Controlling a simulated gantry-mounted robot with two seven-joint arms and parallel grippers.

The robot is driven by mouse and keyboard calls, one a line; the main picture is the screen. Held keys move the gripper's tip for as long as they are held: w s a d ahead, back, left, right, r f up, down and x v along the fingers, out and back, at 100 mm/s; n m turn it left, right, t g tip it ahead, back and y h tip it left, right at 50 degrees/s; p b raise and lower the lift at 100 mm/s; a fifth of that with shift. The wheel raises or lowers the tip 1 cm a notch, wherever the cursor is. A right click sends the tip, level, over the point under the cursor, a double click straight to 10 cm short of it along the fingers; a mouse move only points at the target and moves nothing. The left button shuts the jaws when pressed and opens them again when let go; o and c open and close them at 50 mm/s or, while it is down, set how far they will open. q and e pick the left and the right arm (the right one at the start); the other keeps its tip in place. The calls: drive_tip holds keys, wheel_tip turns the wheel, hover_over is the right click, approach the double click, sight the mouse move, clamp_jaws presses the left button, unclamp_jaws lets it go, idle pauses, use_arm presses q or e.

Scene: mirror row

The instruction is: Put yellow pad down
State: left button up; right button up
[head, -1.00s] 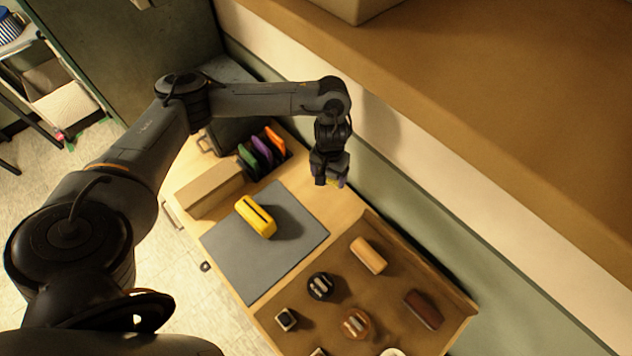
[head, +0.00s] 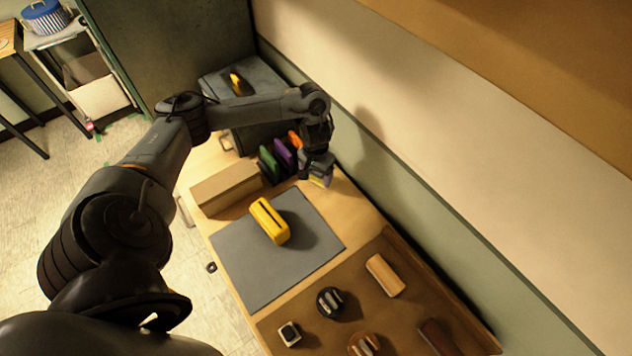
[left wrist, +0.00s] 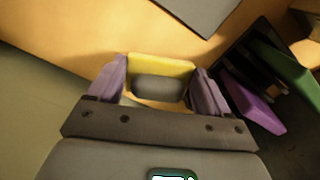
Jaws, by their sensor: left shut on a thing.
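My left gripper (head: 317,178) is above the far right of the table, just right of the pad holder. In the left wrist view its two purple fingers (left wrist: 160,88) are closed on a yellow pad (left wrist: 160,66) with a dark grey rounded part facing the camera. Only a little yellow shows below the gripper in the head view. The holder has a green pad (head: 267,163), a purple pad (head: 284,153) and an orange pad (head: 295,139) standing in a row. The purple pad (left wrist: 252,106) and green pad (left wrist: 283,66) also show in the left wrist view. My right gripper is out of view.
A yellow slotted block (head: 269,221) sits on the grey mat (head: 245,270). A cardboard-coloured box (head: 226,188) is left of the holder. A brown tray (head: 400,318) with several brushes and small items is at the front. The wall (head: 400,200) runs close on the right.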

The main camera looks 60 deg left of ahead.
sight(316, 177)
use_arm(q)
wheel_tip(316, 177, down, 4)
drive_tip(key=shift+r, duration=0.2)
drive_tip(key=shift+f, duration=0.1)
drive_tip(key=shift+f, duration=0.15)
drive_tip(key=o, duration=0.8)
drive_tip(key=shift+o, duration=0.2)
